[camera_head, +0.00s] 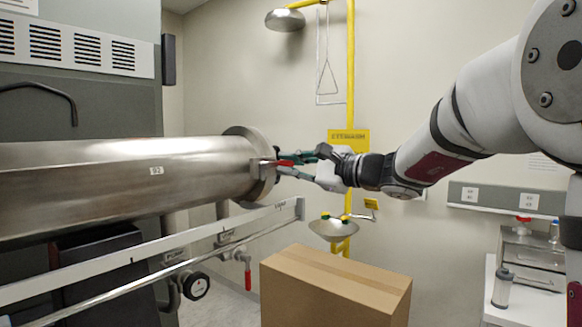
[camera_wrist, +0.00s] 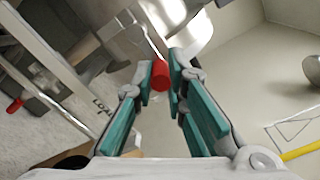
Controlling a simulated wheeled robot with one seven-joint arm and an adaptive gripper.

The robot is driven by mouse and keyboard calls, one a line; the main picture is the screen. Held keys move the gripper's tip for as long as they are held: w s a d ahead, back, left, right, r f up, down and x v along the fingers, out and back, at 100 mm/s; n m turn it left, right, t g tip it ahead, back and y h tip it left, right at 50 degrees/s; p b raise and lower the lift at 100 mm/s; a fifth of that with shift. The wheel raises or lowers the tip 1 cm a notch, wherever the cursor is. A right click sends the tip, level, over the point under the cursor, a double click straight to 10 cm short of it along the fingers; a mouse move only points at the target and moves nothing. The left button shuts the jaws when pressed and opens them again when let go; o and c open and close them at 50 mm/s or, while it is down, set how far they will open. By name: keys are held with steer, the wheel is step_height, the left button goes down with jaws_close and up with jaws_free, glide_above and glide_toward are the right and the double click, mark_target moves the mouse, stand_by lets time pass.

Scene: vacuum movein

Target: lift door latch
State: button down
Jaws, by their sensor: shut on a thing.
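The door latch (camera_wrist: 160,76) has a red handle, seen end-on in the wrist view between my fingertips. In the head view the red latch handle (camera_head: 285,163) sticks out at the right end of the steel cylinder (camera_head: 130,180), by its flanged door end (camera_head: 258,168). My gripper (camera_head: 292,165) reaches in from the right and its teal-padded fingers are shut on the red handle. In the wrist view my gripper (camera_wrist: 163,78) has one finger on each side of the handle. The latch's base is partly hidden by the fingers.
A white rail (camera_head: 150,262) and a metal bar run below the cylinder. A cardboard box (camera_head: 335,285) stands below my gripper. A yellow safety shower pole (camera_head: 350,60) with an eyewash bowl (camera_head: 333,230) stands behind. Open air surrounds the arm above the box.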

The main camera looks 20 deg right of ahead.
steer(key=n+b, duration=0.2)
steer(key=b, duration=0.1)
steer(key=shift+w+r, duration=0.15)
steer(key=shift+r, duration=0.1)
steer(key=n+b, duration=0.1)
steer(key=b, duration=0.1)
steer(key=n+b, duration=0.1)
steer(key=b, duration=0.2)
steer(key=shift+a+r+n, duration=0.15)
steer(key=shift+r+n, duration=0.2)
steer(key=shift+n, duration=0.05)
steer(key=shift+s+a+r+n+b, duration=0.5)
steer(key=shift+n+b, duration=1.85)
steer(key=shift+b, duration=0.8)
steer(key=shift+s+a+r+n+b, duration=0.35)
steer(key=shift+s+a+n+b, duration=0.15)
steer(key=shift+n+b, duration=2.2)
steer(key=shift+s+a+r+n+b, duration=0.5)
steer(key=shift+n+b, duration=1.45)
steer(key=shift+b, duration=1.6)
steer(key=shift+a+f, duration=0.1)
steer(key=shift+a, duration=0.05)
